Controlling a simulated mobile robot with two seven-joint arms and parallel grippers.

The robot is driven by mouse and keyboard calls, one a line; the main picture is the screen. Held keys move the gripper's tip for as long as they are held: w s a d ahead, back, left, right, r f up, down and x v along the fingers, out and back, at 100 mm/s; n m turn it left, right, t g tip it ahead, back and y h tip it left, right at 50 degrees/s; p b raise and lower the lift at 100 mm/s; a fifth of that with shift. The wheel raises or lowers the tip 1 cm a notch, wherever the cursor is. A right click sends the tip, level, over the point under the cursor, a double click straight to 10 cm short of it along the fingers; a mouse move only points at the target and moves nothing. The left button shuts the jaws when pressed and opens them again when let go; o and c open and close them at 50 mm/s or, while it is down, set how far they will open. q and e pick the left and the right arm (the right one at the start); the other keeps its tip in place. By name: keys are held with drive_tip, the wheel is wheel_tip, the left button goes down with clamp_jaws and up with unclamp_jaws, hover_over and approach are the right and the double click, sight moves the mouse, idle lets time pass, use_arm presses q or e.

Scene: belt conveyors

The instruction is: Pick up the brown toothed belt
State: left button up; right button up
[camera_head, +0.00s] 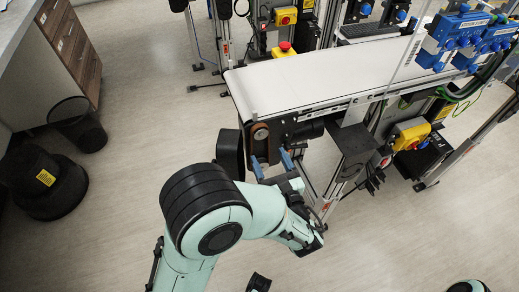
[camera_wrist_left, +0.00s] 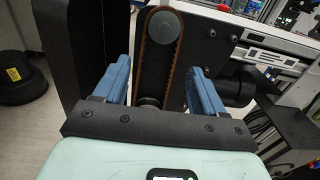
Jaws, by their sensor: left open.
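The brown toothed belt (camera_wrist_left: 139,62) is a narrow upright loop around an upper grey pulley and a lower one, on the end of the conveyor. In the head view the belt (camera_head: 252,140) shows small at the conveyor's near left corner. My left gripper (camera_wrist_left: 160,72) is open, with one blue finger on each side of the belt loop and a visible gap to it. In the head view my left gripper (camera_head: 271,163) is just below the upper pulley. The belt's lower end is partly hidden behind the gripper body.
The white conveyor (camera_head: 320,75) runs to the upper right. A black plate (camera_head: 353,140) and a yellow switch box (camera_head: 411,136) are on its near side. A black bin (camera_head: 77,124) and a drawer cabinet (camera_head: 70,40) stand at left. The floor in front is mostly clear.

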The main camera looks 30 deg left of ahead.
use_arm(q)
drive_tip(key=x, duration=0.5)
drive_tip(key=shift+w+a+r, duration=0.1)
drive_tip(key=shift+a, duration=0.05)
drive_tip(key=c, duration=1.1)
drive_tip(key=shift+r, duration=0.1)
